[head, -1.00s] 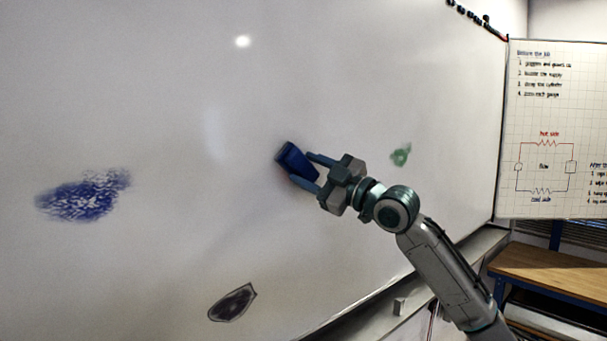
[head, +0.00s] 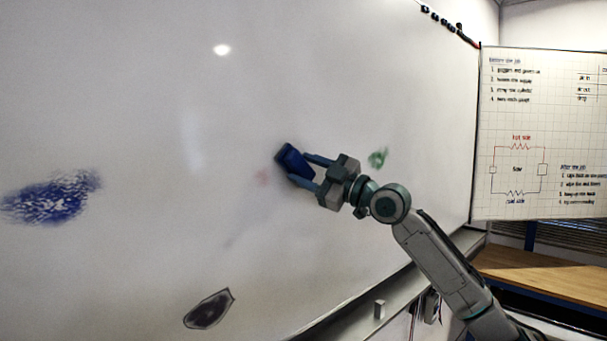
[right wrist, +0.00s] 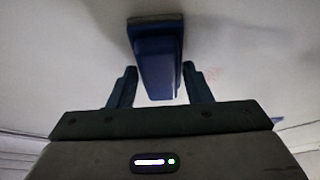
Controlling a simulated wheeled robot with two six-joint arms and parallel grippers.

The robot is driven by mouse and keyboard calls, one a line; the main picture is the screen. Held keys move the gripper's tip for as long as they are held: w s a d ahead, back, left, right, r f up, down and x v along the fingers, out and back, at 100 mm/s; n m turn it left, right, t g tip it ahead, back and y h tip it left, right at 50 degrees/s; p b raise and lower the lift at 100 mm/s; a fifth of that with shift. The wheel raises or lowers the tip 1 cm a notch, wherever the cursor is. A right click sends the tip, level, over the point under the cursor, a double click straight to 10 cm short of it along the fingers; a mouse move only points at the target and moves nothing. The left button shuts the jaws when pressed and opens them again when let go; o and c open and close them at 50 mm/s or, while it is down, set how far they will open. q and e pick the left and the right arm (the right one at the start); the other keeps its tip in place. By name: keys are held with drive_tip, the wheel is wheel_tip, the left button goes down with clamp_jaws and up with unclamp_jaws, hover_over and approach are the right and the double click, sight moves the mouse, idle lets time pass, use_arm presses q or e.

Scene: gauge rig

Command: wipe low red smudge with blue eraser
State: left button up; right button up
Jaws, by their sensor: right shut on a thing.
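The blue eraser (head: 294,161) is held between the fingers of my right gripper (head: 308,172), at the whiteboard (head: 330,60). I cannot tell for sure whether the pad touches the board. My left gripper is not in view.
A blue smudge (head: 52,198) is at far left, a dark outlined patch (head: 209,309) lies low, and a green smudge (head: 378,158) is right of the eraser. The board's ledge (head: 400,292) runs below my arm. A paper chart (head: 545,130) and wooden bench (head: 545,272) stand at right.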

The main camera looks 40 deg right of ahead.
drive_tip(key=shift+d+f+b, duration=0.1)
drive_tip(key=shift+d+b, duration=0.3)
drive_tip(key=shift+d, duration=0.4)
drive_tip(key=shift+a+r+p, duration=0.2)
drive_tip(key=shift+a+p, duration=0.15)
drive_tip(key=shift+a, duration=0.2)
drive_tip(key=shift+s+a+p, duration=0.1)
drive_tip(key=shift+a+p, duration=0.7)
drive_tip(key=shift+a, duration=0.9)
drive_tip(key=shift+a+f, duration=0.1)
drive_tip(key=shift+a, duration=0.55)
drive_tip(key=shift+s+a+p, duration=0.1)
drive_tip(key=shift+a+p, duration=0.65)
drive_tip(key=shift+s+a+p, duration=0.1)
drive_tip(key=shift+a+p, duration=0.35)
drive_tip(key=shift+a, duration=0.55)
drive_tip(key=shift+a+p, duration=0.8)
drive_tip(key=shift+a, duration=0.05)
drive_tip(key=shift+s+a+p, duration=0.1)
drive_tip(key=shift+a+p, duration=0.2)
drive_tip(key=shift+a, duration=0.45)
